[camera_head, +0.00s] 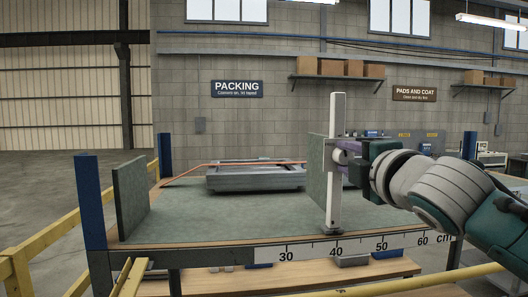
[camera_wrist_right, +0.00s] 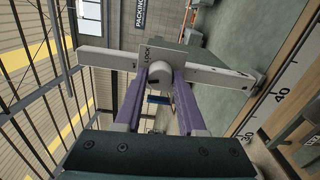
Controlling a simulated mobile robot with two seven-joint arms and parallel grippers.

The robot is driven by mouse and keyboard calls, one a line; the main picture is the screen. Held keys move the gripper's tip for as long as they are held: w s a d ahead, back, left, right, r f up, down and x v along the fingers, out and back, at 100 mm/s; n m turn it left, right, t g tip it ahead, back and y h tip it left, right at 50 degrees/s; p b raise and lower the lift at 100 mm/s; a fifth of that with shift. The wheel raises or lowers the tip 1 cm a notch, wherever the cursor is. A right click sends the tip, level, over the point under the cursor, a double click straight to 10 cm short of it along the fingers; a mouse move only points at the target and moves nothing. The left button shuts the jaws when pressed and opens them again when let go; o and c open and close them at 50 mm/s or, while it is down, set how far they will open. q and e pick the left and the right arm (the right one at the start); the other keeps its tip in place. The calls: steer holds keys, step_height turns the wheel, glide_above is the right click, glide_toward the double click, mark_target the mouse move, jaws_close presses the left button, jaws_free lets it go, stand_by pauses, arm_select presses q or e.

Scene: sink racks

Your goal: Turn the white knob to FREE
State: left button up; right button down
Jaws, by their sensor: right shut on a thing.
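The white knob (camera_wrist_right: 160,73) sits on a plate on the white upright bar, with the word LOCK readable beside it in the right wrist view. No FREE mark is readable. The white bar (camera_head: 338,110) stands upright at the bench's front edge in the head view and crosses the wrist view at a slant (camera_wrist_right: 100,56). My right gripper (camera_head: 343,154) comes in from the right. Its two purple fingers are shut on the knob from both sides in the wrist view (camera_wrist_right: 163,80). In the head view the fingers and bar mostly hide the knob. My left gripper is out of view.
A green-topped bench (camera_head: 230,222) has a centimetre scale along its front edge. A grey tray-like frame (camera_head: 255,178) lies at its back. A green panel (camera_head: 131,197) stands at the left end, and another panel (camera_head: 317,170) stands behind the bar. Yellow rails (camera_head: 80,220) run at the left.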

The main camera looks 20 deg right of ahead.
steer(key=n+p, duration=0.1)
steer(key=n, duration=0.2)
steer(key=shift+n+p, duration=0.3)
steer(key=shift+n, duration=1)
steer(key=c, duration=0.5)
jaws_free()
steer(key=shift+s, duration=0.1)
